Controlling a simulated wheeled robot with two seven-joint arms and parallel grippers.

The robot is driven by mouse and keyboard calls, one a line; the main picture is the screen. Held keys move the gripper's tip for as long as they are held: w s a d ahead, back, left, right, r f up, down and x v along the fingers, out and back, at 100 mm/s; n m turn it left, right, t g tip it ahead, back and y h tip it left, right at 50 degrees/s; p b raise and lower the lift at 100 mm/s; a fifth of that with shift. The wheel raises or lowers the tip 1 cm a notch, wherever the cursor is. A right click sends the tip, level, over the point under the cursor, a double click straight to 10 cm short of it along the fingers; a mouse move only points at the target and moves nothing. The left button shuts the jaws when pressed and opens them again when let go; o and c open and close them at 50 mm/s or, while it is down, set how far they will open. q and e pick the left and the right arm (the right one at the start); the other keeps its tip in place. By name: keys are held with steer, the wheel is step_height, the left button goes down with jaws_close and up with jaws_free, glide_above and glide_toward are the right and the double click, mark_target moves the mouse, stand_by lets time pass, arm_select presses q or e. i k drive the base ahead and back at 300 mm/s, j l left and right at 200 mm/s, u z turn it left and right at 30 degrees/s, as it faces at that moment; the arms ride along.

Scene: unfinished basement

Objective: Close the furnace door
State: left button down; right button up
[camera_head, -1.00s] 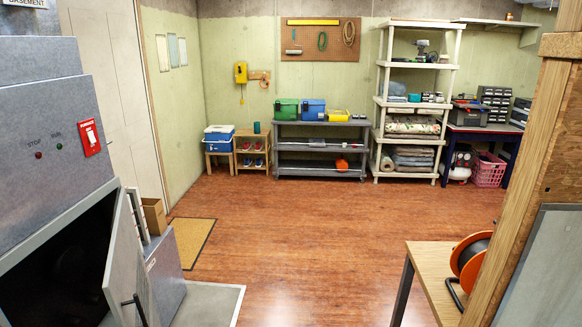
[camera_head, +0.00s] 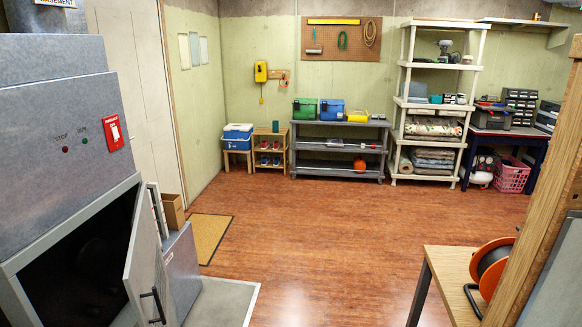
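The furnace (camera_head: 60,130) is a grey metal cabinet at the left of the head view, with a red switch plate (camera_head: 113,133) and small STOP and RUN lights on its front. Its door (camera_head: 145,262) stands open, swung outward with its hinge side toward the right. A dark handle (camera_head: 153,305) sits low on the door. The opening (camera_head: 75,265) behind it is dark inside. Neither of my grippers shows in the head view.
A grey floor pad (camera_head: 222,303) and a tan mat (camera_head: 210,236) lie right of the furnace. A wooden table with an orange cable reel (camera_head: 490,268) and a wooden post (camera_head: 535,190) stand at the right. Shelves line the back wall. The middle floor is clear.

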mark_target(146, 278)
steer(key=i+u, duration=0.25)
steer(key=u, duration=0.2)
steer(key=i+l+u, duration=0.15)
steer(key=u, duration=0.3)
steer(key=i+l+u, duration=0.2)
steer(key=u, duration=1.4)
steer(key=l+u, duration=0.15)
steer(key=u, duration=0.25)
steer(key=i+l+u, duration=0.1)
steer(key=l+u, duration=0.15)
steer(key=u, duration=0.2)
steer(key=l+u, duration=0.15)
steer(key=u, duration=0.25)
steer(key=l+u, duration=0.2)
steer(key=u, duration=0.2)
steer(key=l+u, duration=0.2)
steer(key=u, duration=0.25)
steer(key=k+l+u, duration=0.9)
steer(key=k, duration=0.25)
steer(key=k+u, duration=0.3)
steer(key=k+j, duration=0.05)
steer(key=k, duration=0.05)
